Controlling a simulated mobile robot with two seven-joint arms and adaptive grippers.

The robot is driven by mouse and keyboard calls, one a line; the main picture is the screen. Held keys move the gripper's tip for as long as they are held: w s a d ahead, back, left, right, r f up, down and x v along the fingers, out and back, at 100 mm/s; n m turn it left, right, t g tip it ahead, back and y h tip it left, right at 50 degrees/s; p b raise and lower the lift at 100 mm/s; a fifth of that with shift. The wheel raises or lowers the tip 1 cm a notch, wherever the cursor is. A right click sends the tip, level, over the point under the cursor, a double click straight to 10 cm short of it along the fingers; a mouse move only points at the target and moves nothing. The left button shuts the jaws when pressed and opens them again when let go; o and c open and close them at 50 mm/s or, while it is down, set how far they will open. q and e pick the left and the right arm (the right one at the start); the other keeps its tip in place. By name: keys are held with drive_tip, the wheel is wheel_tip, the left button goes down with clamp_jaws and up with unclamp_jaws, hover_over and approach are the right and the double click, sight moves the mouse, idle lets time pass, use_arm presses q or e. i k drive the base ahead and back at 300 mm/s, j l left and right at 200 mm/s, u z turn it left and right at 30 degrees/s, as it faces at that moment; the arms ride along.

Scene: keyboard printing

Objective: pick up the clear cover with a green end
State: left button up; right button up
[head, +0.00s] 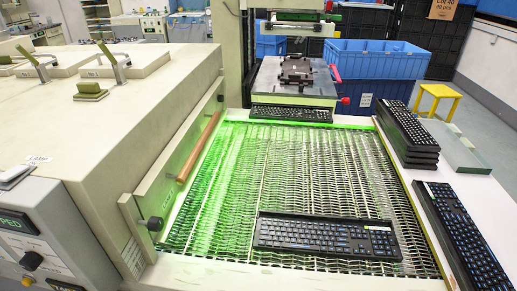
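A flat, pale, see-through piece with a greenish tint (458,148) lies on the white surface at the right, beside a stack of black keyboards. It looks like the clear cover. Its near edge is darker green, and its far part is partly hidden behind the stack. Neither of my grippers shows in the head view.
The stacked keyboards (408,133) stand left of the clear piece, and more keyboards (462,238) lie nearer on the right ledge. One keyboard (327,237) lies on the green-lit wire mesh conveyor (225,200), another (290,113) at its far end. A large beige machine (120,130) fills the left.

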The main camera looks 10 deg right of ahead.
sight(461, 156)
drive_tip(key=z, duration=1.5)
